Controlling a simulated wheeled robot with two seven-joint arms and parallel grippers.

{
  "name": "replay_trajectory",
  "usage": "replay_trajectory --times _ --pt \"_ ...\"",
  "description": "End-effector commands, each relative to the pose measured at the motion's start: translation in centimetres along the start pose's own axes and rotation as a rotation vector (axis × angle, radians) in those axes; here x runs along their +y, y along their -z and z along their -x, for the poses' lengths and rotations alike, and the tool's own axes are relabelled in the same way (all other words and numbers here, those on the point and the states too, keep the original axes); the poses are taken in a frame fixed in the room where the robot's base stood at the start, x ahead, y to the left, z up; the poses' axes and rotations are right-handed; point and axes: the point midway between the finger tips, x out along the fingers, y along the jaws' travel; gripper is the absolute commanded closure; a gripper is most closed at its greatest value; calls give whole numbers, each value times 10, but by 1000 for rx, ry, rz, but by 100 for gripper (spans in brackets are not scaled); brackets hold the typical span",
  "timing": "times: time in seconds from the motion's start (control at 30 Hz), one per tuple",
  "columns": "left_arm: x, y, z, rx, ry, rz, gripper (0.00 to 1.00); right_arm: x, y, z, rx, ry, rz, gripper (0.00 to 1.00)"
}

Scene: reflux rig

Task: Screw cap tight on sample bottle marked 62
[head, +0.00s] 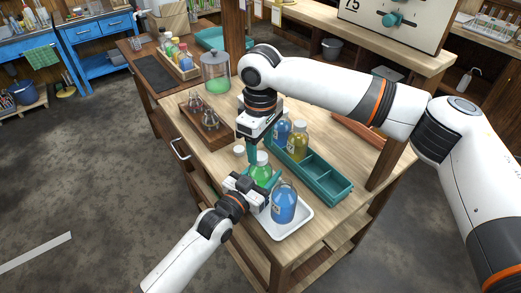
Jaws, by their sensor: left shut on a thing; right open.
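A bottle of green liquid (261,172) stands at the white tray's back end, with a pale top. My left gripper (262,183) is shut on it from the front left. My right gripper (252,155) points down just behind and left of the bottle's top, open, with teal fingers. A small white round piece, perhaps a cap (239,150), lies on the table left of the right fingers. A blue bottle (284,206) stands in the tray. The number 62 cannot be read on any bottle, and whether the green bottle's top is a cap is unclear.
The white tray (293,229) sits at the table's front edge. A teal divided rack (325,182) holds a blue bottle (282,128) and a yellow bottle (299,141). A wooden holder (211,133) with small flasks and a glass jar (215,75) stand further back.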

Motion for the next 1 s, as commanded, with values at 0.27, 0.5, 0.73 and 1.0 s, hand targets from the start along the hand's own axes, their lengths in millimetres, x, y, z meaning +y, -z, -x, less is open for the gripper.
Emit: replay_trajectory --times 0.27,0.5,0.73,1.0 --pt "0 0 0 0 0 0 100 0 -1 61 -3 1 0 45" --pt "0 0 0 0 0 0 100 0 0 92 0 -1 0 45" --pt "0 0 0 0 0 0 100 0 0 98 0 -2 1 45" --pt "0 0 0 0 0 0 26 0 0 97 0 -1 0 45"
